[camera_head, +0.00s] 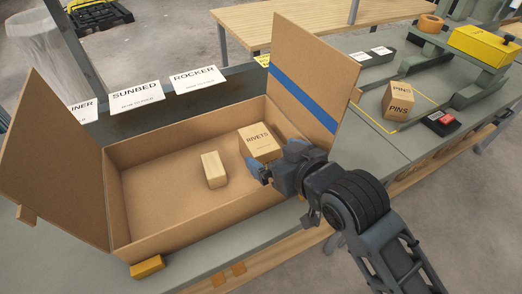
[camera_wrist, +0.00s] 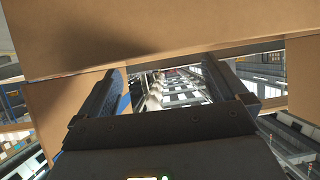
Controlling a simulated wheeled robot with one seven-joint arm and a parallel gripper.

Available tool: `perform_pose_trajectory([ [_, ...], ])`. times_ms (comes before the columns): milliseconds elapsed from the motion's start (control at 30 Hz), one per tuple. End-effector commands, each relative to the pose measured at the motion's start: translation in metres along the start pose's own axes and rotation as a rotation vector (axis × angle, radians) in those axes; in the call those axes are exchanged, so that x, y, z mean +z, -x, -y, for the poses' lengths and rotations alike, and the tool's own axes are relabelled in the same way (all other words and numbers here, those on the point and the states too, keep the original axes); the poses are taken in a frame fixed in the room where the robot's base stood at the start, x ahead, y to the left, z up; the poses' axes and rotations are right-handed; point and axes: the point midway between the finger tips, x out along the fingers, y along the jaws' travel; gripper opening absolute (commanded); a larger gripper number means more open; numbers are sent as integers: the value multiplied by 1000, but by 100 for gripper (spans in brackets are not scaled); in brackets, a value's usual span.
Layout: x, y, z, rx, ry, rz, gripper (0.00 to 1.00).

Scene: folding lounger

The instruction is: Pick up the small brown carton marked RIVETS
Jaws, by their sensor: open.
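The small brown carton marked RIVETS (camera_head: 258,142) stands in the right part of a large open cardboard box (camera_head: 130,165), near its right wall. My gripper (camera_head: 268,163) is at the carton's near side in the head view, over the box's right end. It is open, with nothing seen between its fingers. In the wrist view my gripper's two fingers (camera_wrist: 160,85) are spread apart below a large brown cardboard face. I cannot tell whether that face is the carton or the box, or whether a finger touches the carton.
A plain pale block (camera_head: 214,170) lies in the box, left of the carton. The box's flaps stand up at left and right; the right flap (camera_head: 310,75) bears a blue stripe. A PINS carton (camera_head: 397,100) stands on the bench to the right. The box's left floor is clear.

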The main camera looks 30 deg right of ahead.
Motion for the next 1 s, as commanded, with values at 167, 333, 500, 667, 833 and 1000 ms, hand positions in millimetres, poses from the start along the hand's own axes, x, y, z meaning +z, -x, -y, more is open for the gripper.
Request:
perform_pose_trajectory([
  [167, -6, -13, -9, 38, -5, 27, 100],
  [333, -5, -30, -10, 41, -6, 31, 100],
  [500, -5, -47, -8, 38, -6, 31, 100],
  [667, -4, -70, -6, 39, -6, 31, 100],
  [833, -2, -86, -7, 39, -6, 30, 100],
  [1000, -2, -87, -7, 39, -5, 30, 100],
])
